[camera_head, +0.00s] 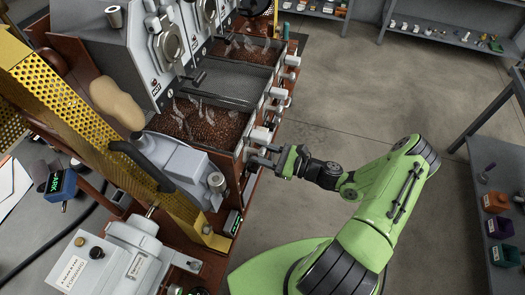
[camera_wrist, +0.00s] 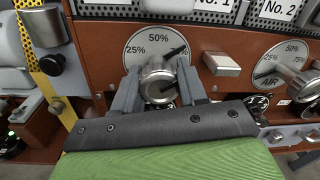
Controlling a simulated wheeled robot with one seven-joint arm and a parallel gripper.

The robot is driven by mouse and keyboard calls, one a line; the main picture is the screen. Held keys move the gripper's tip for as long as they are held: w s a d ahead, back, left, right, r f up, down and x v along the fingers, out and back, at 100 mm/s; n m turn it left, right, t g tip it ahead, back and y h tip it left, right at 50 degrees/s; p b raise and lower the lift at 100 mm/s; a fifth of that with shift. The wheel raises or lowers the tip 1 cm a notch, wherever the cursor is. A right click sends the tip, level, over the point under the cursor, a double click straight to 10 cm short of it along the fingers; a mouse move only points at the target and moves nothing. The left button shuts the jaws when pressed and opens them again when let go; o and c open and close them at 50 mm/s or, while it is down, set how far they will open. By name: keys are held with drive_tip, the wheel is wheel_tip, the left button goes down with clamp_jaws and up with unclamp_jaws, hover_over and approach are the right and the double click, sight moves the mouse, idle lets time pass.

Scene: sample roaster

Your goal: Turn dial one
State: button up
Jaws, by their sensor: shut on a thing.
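A silver round knob (camera_wrist: 158,84) sits on a white dial plate (camera_wrist: 136,50) marked 25% and 50%, below a "No. 1" label (camera_wrist: 213,22) in the wrist view. A dark pointer on the dial points up and right, past the 50% mark. My gripper (camera_wrist: 158,88) is shut on the knob, with one grey finger on each side. In the head view my gripper (camera_head: 262,158) reaches the front of the roaster from the right. The dial face cannot be made out there, and the dial's lower part is hidden in the wrist view.
A second dial marked AIR (camera_wrist: 278,68) and a pale block handle (camera_wrist: 221,63) are right of the knob. A yellow perforated guard (camera_head: 85,120) stands left of my gripper. Bean trays (camera_head: 205,122) line the roaster. The floor (camera_head: 350,90) behind my arm is clear.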

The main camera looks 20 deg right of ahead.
drive_tip(key=shift+f+m, duration=0.15)
drive_tip(key=shift+m, duration=0.45)
drive_tip(key=o, duration=1.1)
drive_tip(key=shift+c, duration=0.2)
drive_tip(key=b+v, duration=0.1)
drive_tip(key=v, duration=1.4)
drive_tip(key=shift+s+d, duration=0.2)
drive_tip(key=shift+d, duration=0.15)
